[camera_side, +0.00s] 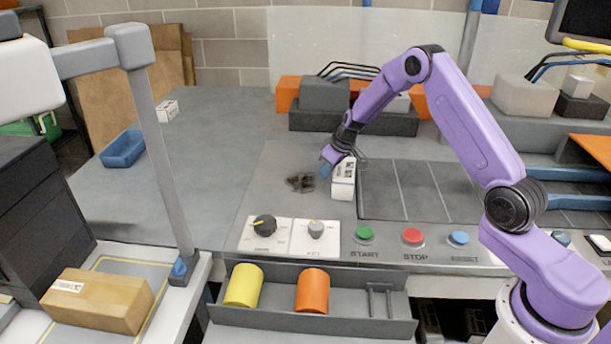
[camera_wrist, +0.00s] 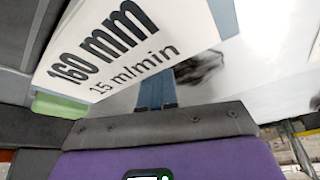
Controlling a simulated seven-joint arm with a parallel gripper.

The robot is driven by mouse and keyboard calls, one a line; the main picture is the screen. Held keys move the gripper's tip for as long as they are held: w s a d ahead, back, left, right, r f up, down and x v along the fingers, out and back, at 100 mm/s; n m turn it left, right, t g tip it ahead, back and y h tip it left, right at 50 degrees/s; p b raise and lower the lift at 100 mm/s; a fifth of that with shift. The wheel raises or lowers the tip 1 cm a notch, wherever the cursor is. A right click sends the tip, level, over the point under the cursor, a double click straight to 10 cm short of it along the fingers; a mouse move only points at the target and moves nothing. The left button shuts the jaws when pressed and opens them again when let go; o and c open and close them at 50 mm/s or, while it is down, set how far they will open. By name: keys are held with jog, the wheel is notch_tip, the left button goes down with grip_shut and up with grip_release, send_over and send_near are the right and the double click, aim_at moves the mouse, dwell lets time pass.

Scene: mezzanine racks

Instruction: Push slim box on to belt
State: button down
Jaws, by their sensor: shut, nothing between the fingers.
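A slim white upright piece (camera_side: 343,180) with dark print stands on the grey worktop, at the left edge of a dark seamed panel (camera_side: 412,190) that looks like the belt. I cannot tell for certain that this piece is the slim box. My gripper (camera_side: 330,160) is low beside its upper left, its blue fingers shut and empty. Whether they touch it is unclear. In the wrist view, the shut blue fingers (camera_wrist: 155,92) are close to a tilted white face (camera_wrist: 105,50) reading "160 mm 15 m/min".
A dark object (camera_side: 300,183) lies left of the white piece. Dials (camera_side: 265,226) and start, stop and reset buttons (camera_side: 412,236) line the front. A tray (camera_side: 345,325) holds yellow and orange pieces. A blue bin (camera_side: 122,150) and small white box (camera_side: 167,110) sit back left; the grey surface between is clear.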

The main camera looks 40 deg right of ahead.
aim_at(345, 169)
jog(key=shift+s+d, duration=0.15)
jog(key=shift+s+d, duration=0.3)
jog(key=shift+d, duration=0.1)
dwell(0.4)
jog(key=shift+s+d, duration=0.35)
jog(key=shift+s, duration=0.05)
dwell(0.3)
jog(key=shift+s+d, duration=0.4)
jog(key=shift+d, duration=0.05)
jog(key=shift+d, duration=0.1)
dwell(0.3)
jog(key=shift+s+d, duration=0.35)
jog(key=shift+s, duration=0.05)
jog(key=shift+s+d, duration=0.1)
dwell(0.3)
